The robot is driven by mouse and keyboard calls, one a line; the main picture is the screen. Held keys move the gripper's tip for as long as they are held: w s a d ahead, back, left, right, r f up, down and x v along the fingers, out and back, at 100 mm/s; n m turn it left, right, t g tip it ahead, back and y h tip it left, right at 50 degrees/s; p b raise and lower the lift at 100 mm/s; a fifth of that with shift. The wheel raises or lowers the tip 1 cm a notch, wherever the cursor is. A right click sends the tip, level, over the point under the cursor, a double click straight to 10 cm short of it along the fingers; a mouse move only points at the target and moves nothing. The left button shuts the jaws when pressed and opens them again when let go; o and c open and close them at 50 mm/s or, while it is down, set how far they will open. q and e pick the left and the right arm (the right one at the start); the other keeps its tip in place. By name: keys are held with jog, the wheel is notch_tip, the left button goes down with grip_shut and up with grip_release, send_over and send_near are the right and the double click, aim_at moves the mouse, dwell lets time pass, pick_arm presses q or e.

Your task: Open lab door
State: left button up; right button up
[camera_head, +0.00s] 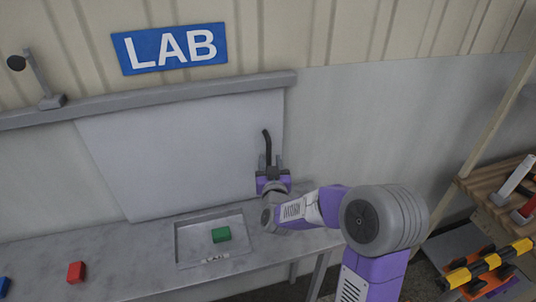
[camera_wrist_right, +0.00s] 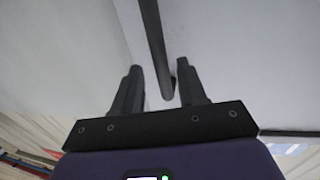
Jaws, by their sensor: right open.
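The lab door is a plain light grey panel (camera_head: 190,150) under a blue LAB sign (camera_head: 170,48). A black bar handle (camera_head: 267,143) stands out at the door's right side, with its upper end bent over. My right gripper (camera_head: 269,165) is at the lower part of this handle, its fingers pointing up along it. In the right wrist view the handle (camera_wrist_right: 154,45) comes down between the two open fingers of my right gripper (camera_wrist_right: 159,68), with gaps beside it. My left gripper is not in view.
A grey rail (camera_head: 150,101) runs above the door. The counter (camera_head: 130,262) below carries a red block (camera_head: 76,272), a blue block (camera_head: 4,286) and a recessed tray (camera_head: 192,257) with a green block (camera_head: 221,234). A wooden shelf (camera_head: 484,196) with tools stands at the right.

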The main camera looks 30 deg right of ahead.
aim_at(269, 157)
jog(key=shift+x, duration=1.85)
jog(key=shift+a+f, duration=0.1)
grip_shut()
